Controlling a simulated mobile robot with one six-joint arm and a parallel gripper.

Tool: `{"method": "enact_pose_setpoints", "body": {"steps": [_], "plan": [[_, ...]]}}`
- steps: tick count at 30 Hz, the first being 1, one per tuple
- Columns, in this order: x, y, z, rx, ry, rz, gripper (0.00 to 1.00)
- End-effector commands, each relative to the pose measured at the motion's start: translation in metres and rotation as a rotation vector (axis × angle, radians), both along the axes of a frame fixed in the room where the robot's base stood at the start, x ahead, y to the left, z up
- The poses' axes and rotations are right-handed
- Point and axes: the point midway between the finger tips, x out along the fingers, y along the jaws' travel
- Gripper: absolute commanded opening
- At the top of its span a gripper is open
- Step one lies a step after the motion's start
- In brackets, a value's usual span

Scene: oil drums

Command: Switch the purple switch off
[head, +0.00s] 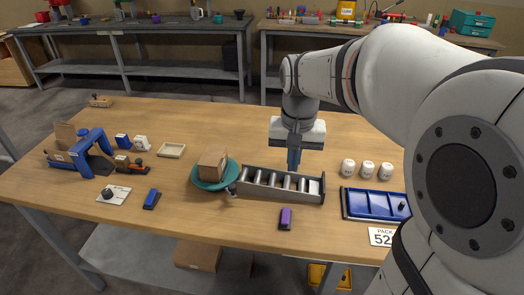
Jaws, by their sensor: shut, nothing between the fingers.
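The purple switch (286,217) is a small block with a purple top on a dark base. It sits near the front edge of the wooden table, in front of the grey roller rack. Whether it is on or off is too small to tell. My gripper (293,170) points down with its blue fingers shut and empty. It is behind the purple switch and apart from it, at the far side of the roller rack.
The roller rack (243,187) lies between my gripper and the purple switch. A teal plate (201,185) with a cardboard box (213,161) is left of it. A blue switch (151,199), white cups (368,169) and a blue tray (374,203) stand nearby.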

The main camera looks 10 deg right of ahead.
Motion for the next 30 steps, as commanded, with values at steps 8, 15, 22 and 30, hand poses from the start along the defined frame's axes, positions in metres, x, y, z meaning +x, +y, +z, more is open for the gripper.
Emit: {"method": "enact_pose_setpoints", "body": {"steps": [8, 15, 22, 30], "plan": [[0.022, 0.002, -0.017, 0.001, 0.040, -0.045, 0.00], [0.021, 0.002, -0.016, 0.000, 0.039, -0.043, 0.00], [0.021, 0.002, -0.036, 0.000, 0.043, -0.042, 0.00], [0.020, 0.003, -0.093, 0.001, 0.044, -0.041, 0.00]]}}
